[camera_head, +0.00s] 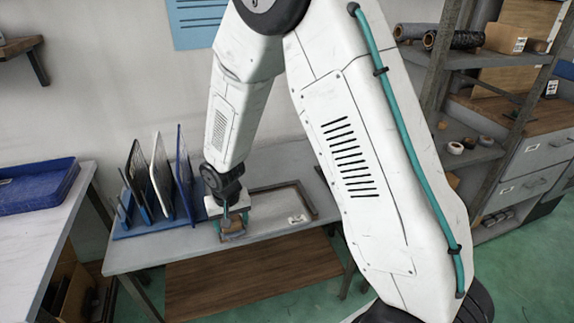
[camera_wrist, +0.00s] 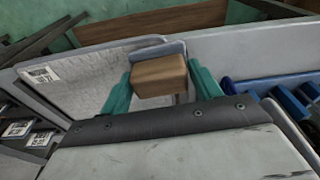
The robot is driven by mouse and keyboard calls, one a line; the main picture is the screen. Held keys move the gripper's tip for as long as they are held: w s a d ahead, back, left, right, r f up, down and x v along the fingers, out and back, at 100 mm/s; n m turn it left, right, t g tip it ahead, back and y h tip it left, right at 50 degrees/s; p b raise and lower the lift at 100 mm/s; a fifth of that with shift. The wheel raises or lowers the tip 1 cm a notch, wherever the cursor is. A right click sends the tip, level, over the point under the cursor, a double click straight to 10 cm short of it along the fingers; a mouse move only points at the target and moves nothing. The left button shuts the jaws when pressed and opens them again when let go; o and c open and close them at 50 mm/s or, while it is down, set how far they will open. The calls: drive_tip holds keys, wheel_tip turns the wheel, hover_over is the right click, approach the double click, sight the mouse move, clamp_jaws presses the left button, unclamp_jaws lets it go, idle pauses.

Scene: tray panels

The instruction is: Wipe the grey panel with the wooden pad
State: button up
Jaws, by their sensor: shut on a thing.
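The wooden pad (camera_head: 232,236) is a small brown block, held in my gripper (camera_head: 233,222) near the front edge of the bench. In the wrist view the pad (camera_wrist: 160,77) sits between the two teal fingers of my gripper (camera_wrist: 162,82), with a blue-grey layer along its far side. The grey panel (camera_head: 272,206) lies flat on the bench, to the right of my gripper in the head view, inside a dark frame, with a white label. In the wrist view the panel (camera_wrist: 95,82) spreads left of the pad. I cannot tell whether the pad touches it.
A blue rack (camera_head: 150,228) with several upright panels (camera_head: 160,174) stands close on the left of my gripper. A blue tray (camera_head: 38,186) sits on a table further left. Shelves (camera_head: 470,153) stand at the right. The bench's front edge (camera_head: 200,255) is near.

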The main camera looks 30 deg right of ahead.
drive_tip(key=shift+d, duration=0.1)
wheel_tip(320, 180, up, 2)
drive_tip(key=shift+w+r, duration=0.1)
drive_tip(key=shift+r, duration=2.2)
